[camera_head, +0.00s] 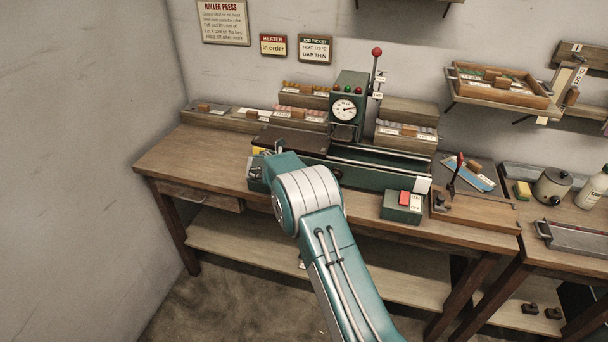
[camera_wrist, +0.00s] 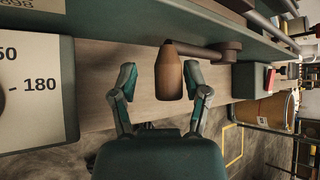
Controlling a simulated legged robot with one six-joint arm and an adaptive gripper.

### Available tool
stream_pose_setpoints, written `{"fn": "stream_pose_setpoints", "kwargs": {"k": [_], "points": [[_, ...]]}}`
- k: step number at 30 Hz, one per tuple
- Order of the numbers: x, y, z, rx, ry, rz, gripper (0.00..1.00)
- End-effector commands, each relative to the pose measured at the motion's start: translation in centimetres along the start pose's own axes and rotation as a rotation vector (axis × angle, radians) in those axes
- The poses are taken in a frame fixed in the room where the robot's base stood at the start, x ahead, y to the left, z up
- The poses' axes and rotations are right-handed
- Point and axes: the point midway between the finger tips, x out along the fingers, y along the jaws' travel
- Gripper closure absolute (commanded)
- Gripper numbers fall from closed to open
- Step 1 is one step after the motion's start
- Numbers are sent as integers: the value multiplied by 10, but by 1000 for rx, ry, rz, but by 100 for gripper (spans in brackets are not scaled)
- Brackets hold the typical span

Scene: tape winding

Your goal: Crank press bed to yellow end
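The press (camera_head: 350,105) is a green machine with a round gauge on the workbench, and its long green base has rails. The dark flat press bed (camera_head: 292,139) sits over the left part of the rails. A yellow mark (camera_head: 258,150) shows at the left end of the base and a white one (camera_head: 424,185) at the right end. In the wrist view, the brown crank handle (camera_wrist: 169,78) sits on a crank arm (camera_wrist: 215,52) and lies between the fingers of my gripper (camera_wrist: 159,82). The fingers are open, with gaps at both sides. In the head view my arm hides the gripper.
A green box with a red button (camera_head: 403,205) stands at the bench's front edge, right of my arm. A red-knobbed lever (camera_head: 456,172) stands farther right. A white panel with numbers (camera_wrist: 30,90) is close on the left in the wrist view.

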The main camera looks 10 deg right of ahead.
Motion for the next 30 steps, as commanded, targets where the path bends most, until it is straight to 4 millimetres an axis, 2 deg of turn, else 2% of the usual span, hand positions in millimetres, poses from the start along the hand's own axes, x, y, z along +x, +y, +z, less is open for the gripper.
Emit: {"fn": "stream_pose_setpoints", "kwargs": {"k": [9, 13, 24, 30], "points": [[0, -3, 0, 3, 3, -4, 33], [-11, -3, 1, 4, 1, -4, 33], [-85, 1, 1, 1, 0, -2, 33], [-113, 1, 1, 1, 1, -3, 33]]}}
